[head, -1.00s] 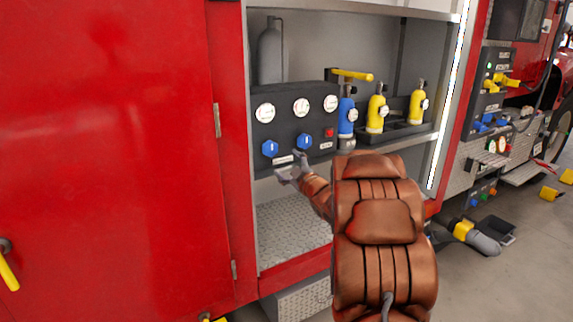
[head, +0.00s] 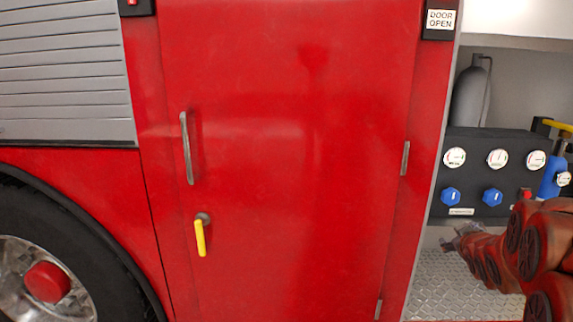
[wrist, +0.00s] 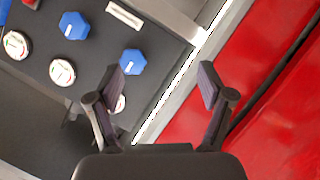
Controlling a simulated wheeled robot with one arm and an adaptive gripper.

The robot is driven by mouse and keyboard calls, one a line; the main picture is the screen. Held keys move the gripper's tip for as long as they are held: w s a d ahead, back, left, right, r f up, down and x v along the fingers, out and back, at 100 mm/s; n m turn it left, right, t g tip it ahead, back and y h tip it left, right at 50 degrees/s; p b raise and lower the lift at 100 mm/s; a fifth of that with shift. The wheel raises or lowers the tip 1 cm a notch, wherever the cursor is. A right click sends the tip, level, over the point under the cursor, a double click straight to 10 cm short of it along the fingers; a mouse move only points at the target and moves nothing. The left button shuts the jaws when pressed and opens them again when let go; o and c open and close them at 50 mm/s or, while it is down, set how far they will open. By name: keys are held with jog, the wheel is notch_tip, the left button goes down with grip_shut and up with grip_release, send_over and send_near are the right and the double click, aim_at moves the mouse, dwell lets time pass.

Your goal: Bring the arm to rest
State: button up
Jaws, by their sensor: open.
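My arm (head: 510,254) shows at the right edge of the head view, in front of the open compartment of the red truck. My gripper (head: 458,238) is small there, below the dark gauge panel. In the wrist view my gripper (wrist: 162,80) has its two fingers spread apart with nothing between them. The gauge panel (wrist: 98,40) lies behind and left of the fingers, with blue knobs (wrist: 131,62) and white round gauges (wrist: 62,72). The left finger overlaps part of one gauge.
A closed red door (head: 290,150) with a silver handle (head: 187,148) and a yellow lever (head: 201,237) fills the middle. A wheel (head: 60,260) is at lower left. A grey cylinder (head: 468,98) stands behind the panel. The tread-plate floor (head: 440,285) below the panel is bare.

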jog(key=s+a+f+m+g+y+p, duration=0.1)
jog(key=s+a+g, duration=0.3)
jog(key=s+a, duration=0.3)
jog(key=s+a+f+m+g+y+p, duration=0.1)
jog(key=s+a+g, duration=0.2)
jog(key=s+a, duration=0.4)
jog(key=s+a+f+m+g+y+p, duration=0.1)
jog(key=s+a+g, duration=0.3)
jog(key=s, duration=1.4)
jog(key=a+f, duration=0.1)
jog(key=a, duration=0.3)
jog(key=shift+m+g, duration=0.3)
jog(key=shift+m, duration=0.1)
jog(key=s+a+g, duration=0.1)
jog(key=s, duration=0.3)
jog(key=s+a+g, duration=0.1)
jog(key=s+a, duration=0.1)
jog(key=s, duration=0.2)
jog(key=s+a+g+y+p, duration=0.1)
jog(key=s+a, duration=0.1)
jog(key=s, duration=0.1)
jog(key=shift+s+a+r, duration=0.15)
jog(key=shift+s+r, duration=0.1)
jog(key=shift+s, duration=0.15)
jog(key=shift+c, duration=0.3)
